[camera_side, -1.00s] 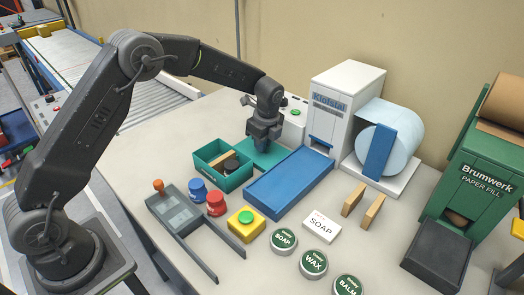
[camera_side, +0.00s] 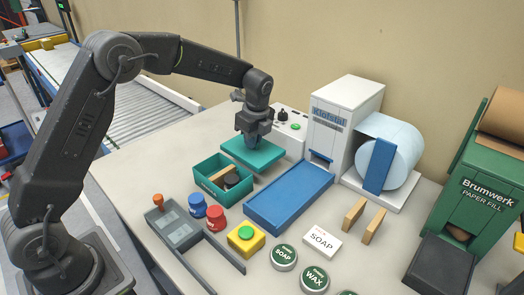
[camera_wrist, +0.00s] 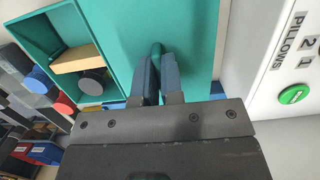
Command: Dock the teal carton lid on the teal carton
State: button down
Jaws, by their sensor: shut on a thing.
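The teal carton lid (camera_side: 250,156) is a flat slab raised above the table behind the carton. My gripper (camera_side: 251,142) is shut on a small teal handle on the lid's top; the wrist view shows the two blue fingers (camera_wrist: 158,75) on either side of this handle. The open teal carton (camera_side: 207,186) stands on the table in front and to the left of the lid. It holds a dark round item (camera_side: 232,180) and a tan block (camera_wrist: 75,58). The lid is not over the carton's opening in the wrist view.
A blue tray (camera_side: 290,196) lies right of the carton. Blue and red jars (camera_side: 215,217) and a grey fixture (camera_side: 186,234) stand in front. A white machine (camera_side: 340,115) and a control box with a green button (camera_side: 295,127) stand behind.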

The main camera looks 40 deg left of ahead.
jog(key=s+a+r, duration=0.1)
jog(key=a+r, duration=0.1)
jog(key=s+a+r, duration=0.1)
jog(key=s+a, duration=0.1)
jog(key=a, duration=0.1)
jog(key=s+a+r, duration=0.1)
jog(key=a+r, duration=0.1)
jog(key=shift+s+a+r, duration=0.25)
jog(key=shift+a+r, duration=0.05)
jog(key=shift+a, duration=0.05)
jog(key=s+a+r, duration=0.2)
jog(key=s+r, duration=0.3)
jog(key=s, duration=0.7)
send_over(222, 172)
notch_tip(222, 172, down, 6)
jog(key=shift+f, duration=2.3)
jog(key=shift+f, duration=0.1)
jog(key=shift+f, duration=0.4)
jog(key=c, duration=1.3)
grip_release()
jog(key=shift+o, duration=0.2)
